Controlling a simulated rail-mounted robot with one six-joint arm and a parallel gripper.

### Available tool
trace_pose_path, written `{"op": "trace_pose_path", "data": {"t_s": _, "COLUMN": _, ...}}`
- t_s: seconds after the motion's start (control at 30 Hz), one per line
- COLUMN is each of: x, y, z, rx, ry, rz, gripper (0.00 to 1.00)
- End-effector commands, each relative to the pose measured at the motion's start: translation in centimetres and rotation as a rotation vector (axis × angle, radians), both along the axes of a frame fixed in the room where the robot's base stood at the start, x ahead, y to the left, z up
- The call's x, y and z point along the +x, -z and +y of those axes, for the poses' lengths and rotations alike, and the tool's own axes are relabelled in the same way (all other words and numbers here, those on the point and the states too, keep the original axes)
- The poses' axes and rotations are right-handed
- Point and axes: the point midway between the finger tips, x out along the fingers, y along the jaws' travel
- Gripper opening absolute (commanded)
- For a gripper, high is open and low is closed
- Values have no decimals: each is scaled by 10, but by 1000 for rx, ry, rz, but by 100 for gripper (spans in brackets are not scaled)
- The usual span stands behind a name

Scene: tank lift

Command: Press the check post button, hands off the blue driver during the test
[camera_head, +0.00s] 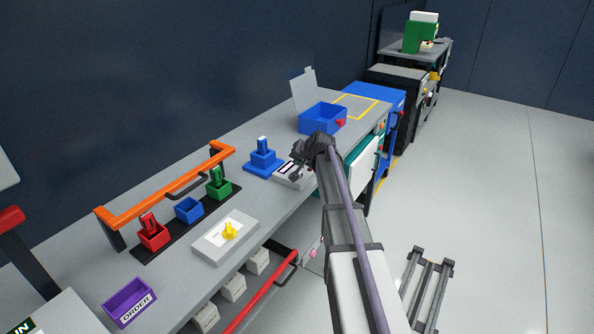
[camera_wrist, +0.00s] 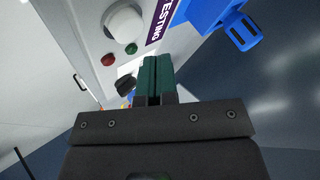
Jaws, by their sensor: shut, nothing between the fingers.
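The check post is a grey box (camera_head: 286,178) on the bench; my gripper (camera_head: 299,168) is over it. In the wrist view its panel (camera_wrist: 88,22) carries a white round button (camera_wrist: 123,22), a red lamp (camera_wrist: 108,60), a green lamp (camera_wrist: 131,49) and a dark label reading "ESTING" (camera_wrist: 163,18), its first part cut off. My gripper's green fingers (camera_wrist: 156,68) are shut and empty, beside the button. I cannot tell how far above the panel they are. The blue driver (camera_head: 262,144) stands upright in its blue holder (camera_head: 263,160), left of my gripper and apart from it.
A blue bin (camera_head: 322,118) stands behind. To the left are a red driver (camera_head: 150,223), a green driver (camera_head: 216,176), an empty blue holder (camera_head: 188,209) and an orange rail (camera_head: 165,185). A purple tray (camera_head: 129,300) lies at the front. Open floor (camera_head: 490,200) is at right.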

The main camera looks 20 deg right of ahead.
Motion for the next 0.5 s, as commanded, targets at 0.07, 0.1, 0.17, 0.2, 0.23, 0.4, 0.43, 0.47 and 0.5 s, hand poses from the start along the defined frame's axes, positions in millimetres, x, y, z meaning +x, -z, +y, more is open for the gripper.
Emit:
{"op": "trace_pose_path", "data": {"t_s": 0.07, "x": 0, "y": -15, "z": 0, "rx": 0, "ry": 0, "rz": 0, "gripper": 0}}
{"op": "trace_pose_path", "data": {"t_s": 0.1, "x": 0, "y": -19, "z": 0, "rx": 0, "ry": 0, "rz": 0, "gripper": 0}}
{"op": "trace_pose_path", "data": {"t_s": 0.17, "x": 0, "y": -25, "z": 0, "rx": 0, "ry": 0, "rz": 0, "gripper": 0}}
{"op": "trace_pose_path", "data": {"t_s": 0.2, "x": 0, "y": -29, "z": 0, "rx": 0, "ry": 0, "rz": 0, "gripper": 0}}
{"op": "trace_pose_path", "data": {"t_s": 0.23, "x": 0, "y": -32, "z": 0, "rx": 0, "ry": 0, "rz": 0, "gripper": 0}}
{"op": "trace_pose_path", "data": {"t_s": 0.4, "x": 0, "y": -43, "z": 0, "rx": 0, "ry": 0, "rz": 0, "gripper": 0}}
{"op": "trace_pose_path", "data": {"t_s": 0.43, "x": 0, "y": -43, "z": 0, "rx": 0, "ry": 0, "rz": 0, "gripper": 0}}
{"op": "trace_pose_path", "data": {"t_s": 0.47, "x": 0, "y": -42, "z": 0, "rx": 0, "ry": 0, "rz": 0, "gripper": 0}}
{"op": "trace_pose_path", "data": {"t_s": 0.5, "x": 0, "y": -41, "z": 0, "rx": 0, "ry": 0, "rz": 0, "gripper": 0}}
